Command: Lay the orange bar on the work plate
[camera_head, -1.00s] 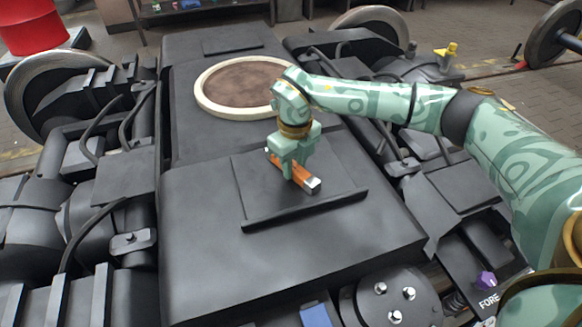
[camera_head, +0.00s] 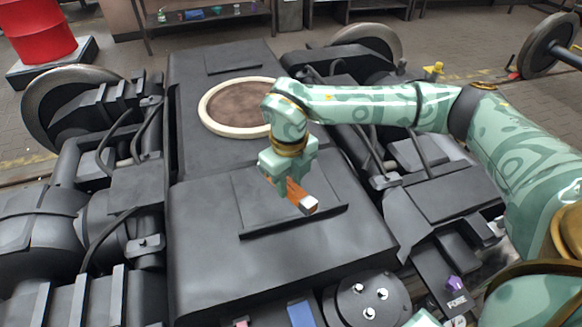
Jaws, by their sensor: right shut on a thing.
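The orange bar (camera_head: 297,194) has a pale grey end that points to the lower right. My left gripper is not in view.
A round cream-rimmed tray (camera_head: 204,107) with a brown inside lies behind the plate on the dark bogie frame. A blue thing (camera_head: 302,314), a bolted disc (camera_head: 366,303) and a purple thing (camera_head: 454,284) are nearer. A red drum (camera_head: 36,32) stands far left.

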